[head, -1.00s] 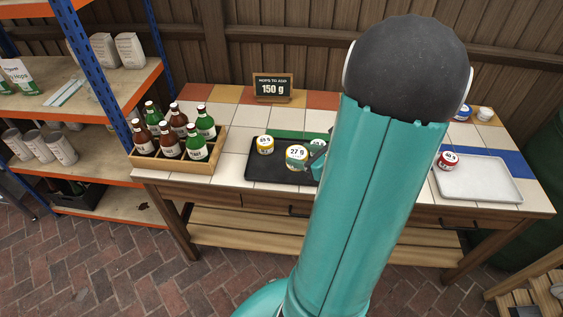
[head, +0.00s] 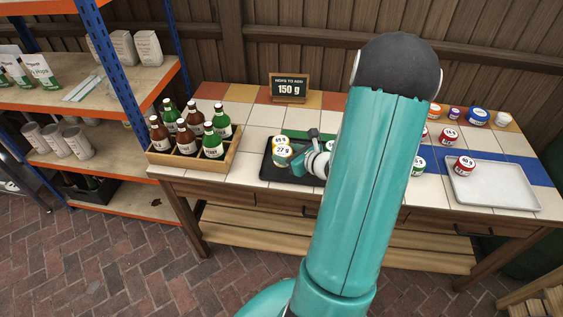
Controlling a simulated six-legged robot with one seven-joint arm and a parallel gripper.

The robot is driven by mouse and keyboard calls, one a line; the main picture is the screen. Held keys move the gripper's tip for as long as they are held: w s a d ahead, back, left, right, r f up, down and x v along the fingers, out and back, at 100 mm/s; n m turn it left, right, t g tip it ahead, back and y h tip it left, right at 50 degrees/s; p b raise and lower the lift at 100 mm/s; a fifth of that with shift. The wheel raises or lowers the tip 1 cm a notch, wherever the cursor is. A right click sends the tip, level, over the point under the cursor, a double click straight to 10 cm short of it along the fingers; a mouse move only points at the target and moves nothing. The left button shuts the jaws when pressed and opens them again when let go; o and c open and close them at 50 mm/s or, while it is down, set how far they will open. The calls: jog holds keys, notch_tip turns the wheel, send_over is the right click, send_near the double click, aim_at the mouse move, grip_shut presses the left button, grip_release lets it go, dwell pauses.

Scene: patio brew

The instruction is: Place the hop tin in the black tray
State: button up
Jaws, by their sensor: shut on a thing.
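The black tray (head: 290,179) lies on the tiled table, partly hidden by my arm. A yellow-banded tin with a white lid marked 27 g (head: 282,153) is over the tray's left part. My gripper (head: 297,159) is shut on this tin from the right; the fingertips are small and partly hidden. A second yellow tin, its number hard to read (head: 281,140), stands just behind it in the tray. The two tins overlap in view, and I cannot tell if they touch. I cannot tell if the held tin rests on the tray floor.
A crate of bottles (head: 229,161) stands left of the tray. A sign reading 150 g (head: 289,88) stands behind.

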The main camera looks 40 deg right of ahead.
jog(key=w+f, duration=0.3)
jog(key=shift+a+f, duration=0.1)
jog(key=shift+f, duration=1.6)
jog(key=o, duration=1)
jog(key=shift+f, duration=0.1)
